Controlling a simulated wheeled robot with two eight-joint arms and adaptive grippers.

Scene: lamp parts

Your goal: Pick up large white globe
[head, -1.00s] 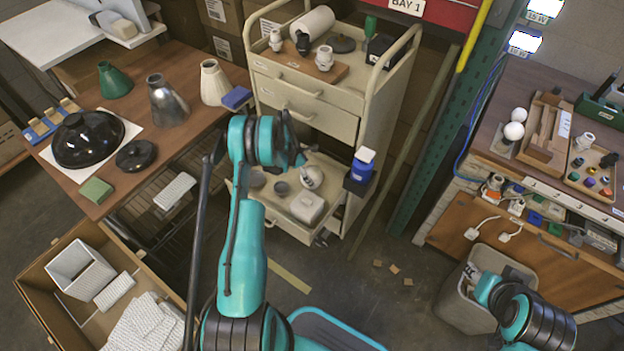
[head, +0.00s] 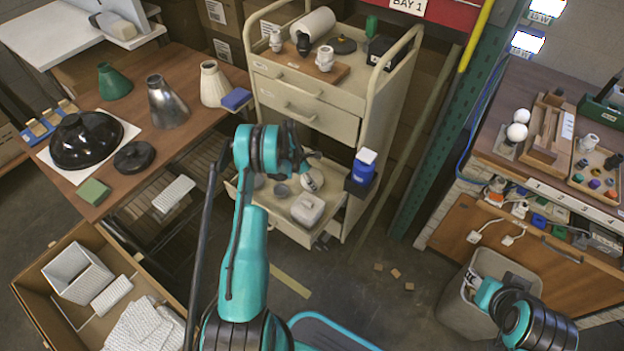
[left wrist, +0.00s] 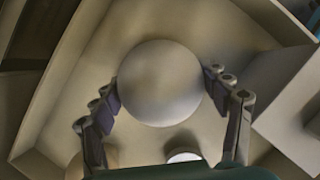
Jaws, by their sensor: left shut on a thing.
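The large white globe (left wrist: 160,83) fills the middle of the left wrist view, over the open lower drawer of the beige cart. My left gripper (left wrist: 161,88) is shut on it, with one finger pad against each side. In the head view the globe (head: 312,180) shows only partly beside my left gripper (head: 303,167), as my arm covers some of it. I cannot tell whether the globe touches the drawer floor. My right arm enters at the lower right of the head view, but its fingers do not show.
Drawer walls stand close around the gripper. A blue-and-white bottle (head: 363,165) stands at the cart's right side.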

